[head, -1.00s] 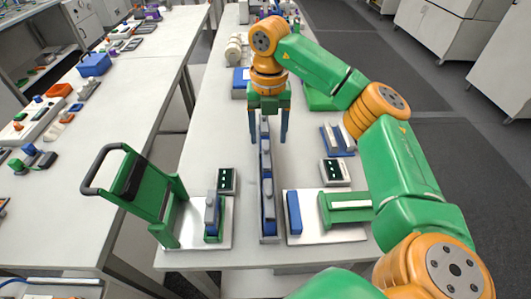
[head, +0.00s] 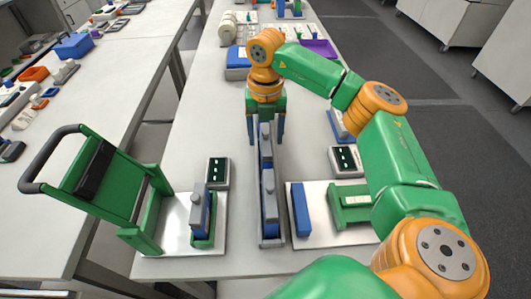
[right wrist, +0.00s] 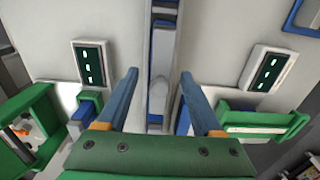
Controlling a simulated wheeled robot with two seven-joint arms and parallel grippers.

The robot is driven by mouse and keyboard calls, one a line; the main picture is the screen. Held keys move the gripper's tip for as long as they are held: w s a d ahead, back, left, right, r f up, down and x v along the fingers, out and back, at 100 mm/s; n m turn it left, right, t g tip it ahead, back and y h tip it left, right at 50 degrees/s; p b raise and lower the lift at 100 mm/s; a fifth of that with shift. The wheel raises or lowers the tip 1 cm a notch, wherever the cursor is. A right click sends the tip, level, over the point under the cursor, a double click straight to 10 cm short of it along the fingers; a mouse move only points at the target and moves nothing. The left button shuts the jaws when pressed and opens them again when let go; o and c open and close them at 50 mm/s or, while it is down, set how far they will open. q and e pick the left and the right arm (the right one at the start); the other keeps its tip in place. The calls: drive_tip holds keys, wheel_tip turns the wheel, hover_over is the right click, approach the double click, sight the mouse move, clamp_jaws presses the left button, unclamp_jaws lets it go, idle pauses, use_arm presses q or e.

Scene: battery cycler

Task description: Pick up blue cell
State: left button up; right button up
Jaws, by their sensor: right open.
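A narrow tray (head: 258,236) holds a row of blue cells with grey tops; the nearest blue cell (head: 270,205) and the one behind it (head: 265,150) show. My right gripper (head: 265,138) is open and empty, pointing down with one finger on each side of the row's far part. In the right wrist view the open fingers (right wrist: 160,74) lie to either side of the tray, and a blue cell with a grey top (right wrist: 158,95) shows between them. I cannot tell the fingertips' height above it. Another blue cell (head: 198,212) stands in a green holder on the left plate. My left gripper is out of view.
A left metal plate (head: 172,232) has a green lever frame (head: 92,175) with a black handle. A right plate (head: 318,235) bears a blue block (head: 301,209) and a green clamp (head: 350,205). Small displays (head: 218,172) (head: 345,160) flank the tray.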

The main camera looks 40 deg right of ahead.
drive_tip(key=shift+f+p, duration=0.45)
drive_tip(key=shift+f, duration=1.55)
clamp_jaws()
